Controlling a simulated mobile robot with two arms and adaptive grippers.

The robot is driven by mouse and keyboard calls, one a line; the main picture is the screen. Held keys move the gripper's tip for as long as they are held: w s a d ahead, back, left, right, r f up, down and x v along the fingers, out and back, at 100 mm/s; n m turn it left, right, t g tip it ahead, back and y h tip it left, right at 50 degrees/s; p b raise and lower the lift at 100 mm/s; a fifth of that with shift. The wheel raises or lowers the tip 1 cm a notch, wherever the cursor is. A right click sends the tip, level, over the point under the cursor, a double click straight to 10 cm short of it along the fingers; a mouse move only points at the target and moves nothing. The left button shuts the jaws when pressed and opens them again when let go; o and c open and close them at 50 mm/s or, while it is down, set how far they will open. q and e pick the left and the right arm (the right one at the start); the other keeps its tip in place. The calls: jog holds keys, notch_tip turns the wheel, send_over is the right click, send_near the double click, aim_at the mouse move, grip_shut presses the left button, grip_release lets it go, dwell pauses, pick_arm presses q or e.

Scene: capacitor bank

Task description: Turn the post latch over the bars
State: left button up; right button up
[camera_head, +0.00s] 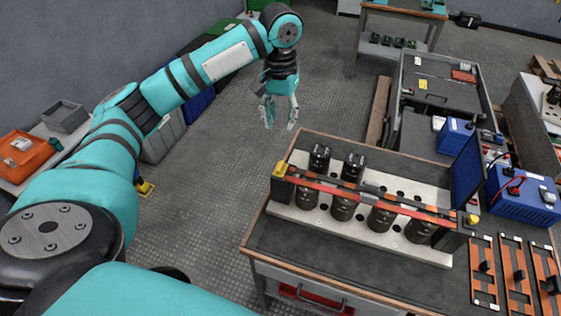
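The capacitor bank stands on the workbench in the right half of the view. Its pale base plate (300,222) carries several black cylindrical capacitors (343,207). Long red and dark bars (330,189) run along the row, between dark end posts. A yellow piece (279,169) sits on the left post and another yellow piece (473,219) sits at the right post; I cannot tell which is the post latch or how it is turned. My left gripper (279,114) hangs fingers down beyond the bank's left end, open and empty, apart from the bank. My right gripper is out of view.
The workbench (257,248) has orange-backed panels (484,270) at its right. A blue power unit (523,195) and an upright dark blue panel (466,172) stand behind the bank's right end. A grey cart (437,84) stands at the back. Open floor lies left of the bench.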

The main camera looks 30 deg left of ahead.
aim_at(280, 165)
pick_arm(q)
notch_tip(280, 165, down, 16)
jog(key=shift+r+p, duration=0.1)
jog(key=shift+p, duration=0.4)
grip_shut()
